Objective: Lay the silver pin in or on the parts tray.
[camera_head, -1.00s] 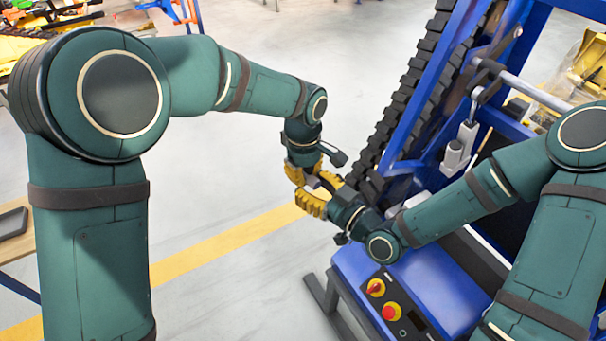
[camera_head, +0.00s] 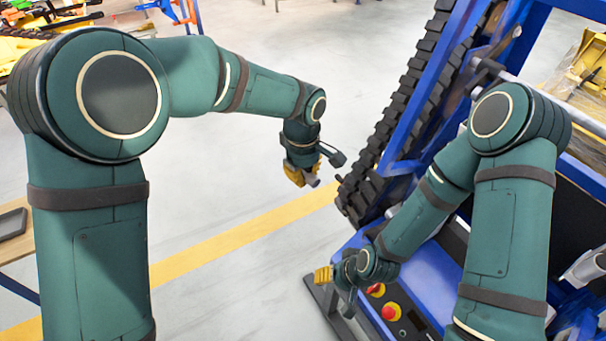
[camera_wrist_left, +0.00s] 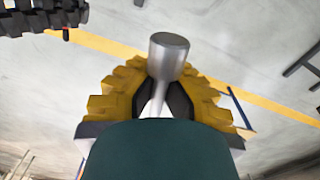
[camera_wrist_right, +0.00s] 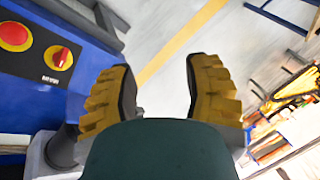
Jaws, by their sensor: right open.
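The silver pin (camera_wrist_left: 169,55) is held between the yellow fingers of my left gripper (camera_wrist_left: 160,95); its thick round head sticks up in the left wrist view. In the head view my left gripper (camera_head: 301,174) hangs over the open floor, with a small grey end of the pin (camera_head: 313,180) beside it. My right gripper (camera_head: 334,287) is lower, by the control panel; its fingers stand apart and empty in the right wrist view (camera_wrist_right: 163,90). A dark flat tray-like thing (camera_head: 12,223) shows partly at the left edge; I cannot tell if it is the parts tray.
The dark thing lies on a wooden-topped bench (camera_head: 22,250), mostly cut off. A blue tracked carrier with a black track (camera_head: 405,110) and a panel with a red button (camera_head: 391,312) stands at right. Grey floor with a yellow stripe (camera_head: 235,240) is clear between.

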